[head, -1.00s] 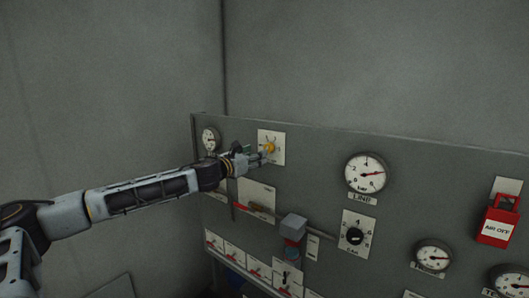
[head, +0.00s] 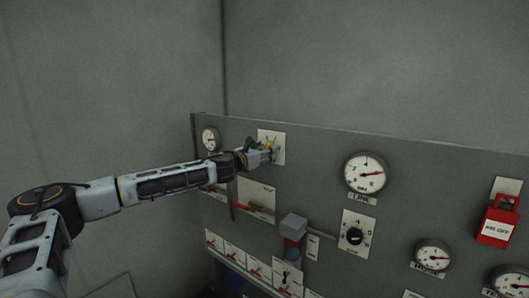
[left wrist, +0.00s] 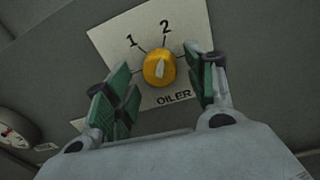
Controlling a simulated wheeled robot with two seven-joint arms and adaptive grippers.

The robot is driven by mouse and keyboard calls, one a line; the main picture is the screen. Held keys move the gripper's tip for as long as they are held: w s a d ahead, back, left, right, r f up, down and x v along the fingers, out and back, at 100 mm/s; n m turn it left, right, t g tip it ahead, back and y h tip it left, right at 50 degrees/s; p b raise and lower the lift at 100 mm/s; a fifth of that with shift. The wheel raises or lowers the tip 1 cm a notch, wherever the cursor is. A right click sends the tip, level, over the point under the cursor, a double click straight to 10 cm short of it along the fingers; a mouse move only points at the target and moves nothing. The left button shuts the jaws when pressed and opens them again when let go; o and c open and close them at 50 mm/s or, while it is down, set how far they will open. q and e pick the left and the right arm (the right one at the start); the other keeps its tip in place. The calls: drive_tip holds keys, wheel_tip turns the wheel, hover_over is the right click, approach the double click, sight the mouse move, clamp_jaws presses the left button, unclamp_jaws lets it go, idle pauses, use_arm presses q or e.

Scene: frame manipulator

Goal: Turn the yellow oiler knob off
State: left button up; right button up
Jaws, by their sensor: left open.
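The yellow oiler knob (left wrist: 158,68) sits on a white plate (left wrist: 112,42) marked 1, 2 and OILER in the left wrist view. Its pale pointer mark lies between the two numbers, nearer the 2 line. My left gripper (left wrist: 160,82) is open, with one green-padded finger on each side of the knob and gaps between. In the head view my left gripper (head: 274,152) is at the plate (head: 277,136) and mostly covers the knob (head: 269,142). My right gripper is not in view.
The grey panel carries a small gauge (head: 209,139) left of the plate and a LINE gauge (head: 366,173) to the right. Space above the panel is clear.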

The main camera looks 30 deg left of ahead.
use_arm(q)
drive_tip(key=shift+c, duration=0.5)
drive_tip(key=c, duration=0.9)
drive_tip(key=shift+n, duration=0.7)
drive_tip(key=n, duration=1.1)
drive_tip(key=n+h, duration=0.1)
drive_tip(key=n, duration=1)
drive_tip(key=shift+d+r, duration=0.1)
drive_tip(key=shift+r, duration=0.1)
